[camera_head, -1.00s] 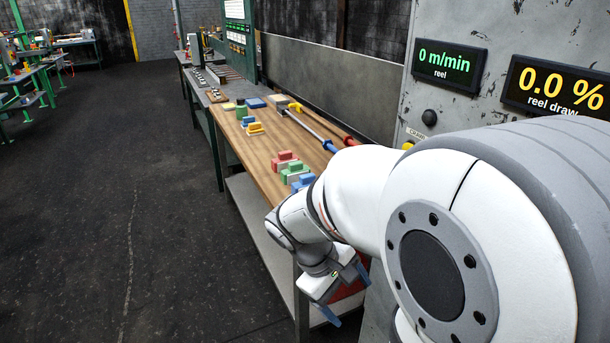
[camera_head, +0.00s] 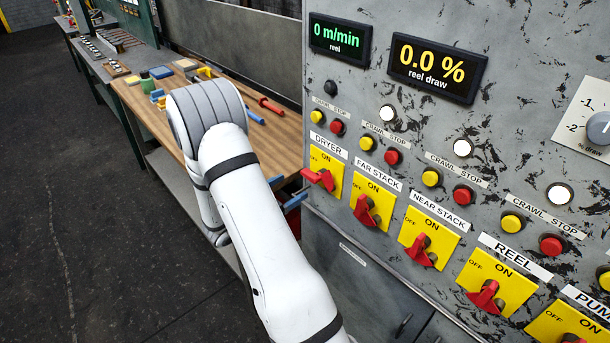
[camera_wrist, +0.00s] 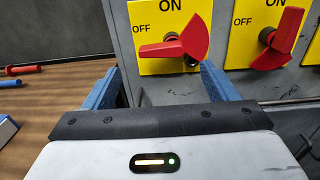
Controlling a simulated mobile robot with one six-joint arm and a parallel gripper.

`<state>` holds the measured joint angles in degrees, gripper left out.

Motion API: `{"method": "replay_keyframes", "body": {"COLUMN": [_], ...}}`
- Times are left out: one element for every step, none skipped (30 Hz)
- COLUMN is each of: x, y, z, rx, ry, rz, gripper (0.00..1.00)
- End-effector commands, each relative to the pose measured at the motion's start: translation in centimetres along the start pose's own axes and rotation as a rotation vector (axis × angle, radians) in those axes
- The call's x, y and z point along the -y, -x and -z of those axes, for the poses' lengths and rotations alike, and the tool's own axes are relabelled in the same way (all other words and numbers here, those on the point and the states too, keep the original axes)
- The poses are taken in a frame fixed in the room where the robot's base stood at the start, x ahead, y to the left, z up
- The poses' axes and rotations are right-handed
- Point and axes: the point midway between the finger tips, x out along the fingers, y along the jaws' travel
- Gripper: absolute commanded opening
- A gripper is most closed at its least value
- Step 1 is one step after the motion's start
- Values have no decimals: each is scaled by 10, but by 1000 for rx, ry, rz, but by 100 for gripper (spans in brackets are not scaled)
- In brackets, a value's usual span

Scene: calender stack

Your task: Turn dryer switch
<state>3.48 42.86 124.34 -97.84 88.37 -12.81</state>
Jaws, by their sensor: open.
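The dryer switch (camera_head: 319,179) is a red handle on a yellow ON/OFF plate, leftmost in the row under the DRYER label. Its handle lies nearly level, unlike the more slanted handles beside it. In the wrist view the dryer switch (camera_wrist: 175,46) is just ahead, between and beyond my fingertips. My gripper (camera_wrist: 160,84) is open, with one blue finger on each side and nothing between them. In the head view my gripper (camera_head: 287,192) is mostly hidden behind my arm; its blue fingers show just left of the panel edge. Contact with the handle is not visible.
The far stack switch (camera_head: 367,205) is close on the right, with near stack (camera_head: 425,242) and reel (camera_head: 489,290) switches beyond. Crawl and stop buttons sit above. The dryer lamp (camera_head: 331,88) is dark; neighbouring lamps are white. A wooden bench (camera_head: 150,115) stands left.

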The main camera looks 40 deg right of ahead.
Motion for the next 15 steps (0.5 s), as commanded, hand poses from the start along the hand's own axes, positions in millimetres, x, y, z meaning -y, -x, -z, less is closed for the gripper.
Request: {"method": "replay_keyframes", "body": {"x": [2, 2, 2, 2, 2, 2, 2, 2, 2, 1, 2, 2, 2, 1, 1], "y": [-9, -14, -21, -26, -31, -37, -42, -46, -51, -54, -56, -60, -61, -62, -64], "z": [-2, -2, -2, -3, -3, -2, -2, -2, -2, -2, -2, -1, -1, -1, 0], "rx": [-1, -2, -2, -2, -2, -2, -2, -2, -2, -2, -2, -2, -2, -2, -2], "ry": [1, 0, 0, -1, -1, -1, -1, -1, -1, -1, -1, -1, -1, -1, -1], "rz": [6, 5, 7, 6, 6, 6, 5, 6, 5, 4, 4, 5, 4, 3, 2], "gripper": [80, 80, 80, 80, 80, 80, 80, 80, 80, 80, 80, 80, 80, 80, 80]}}
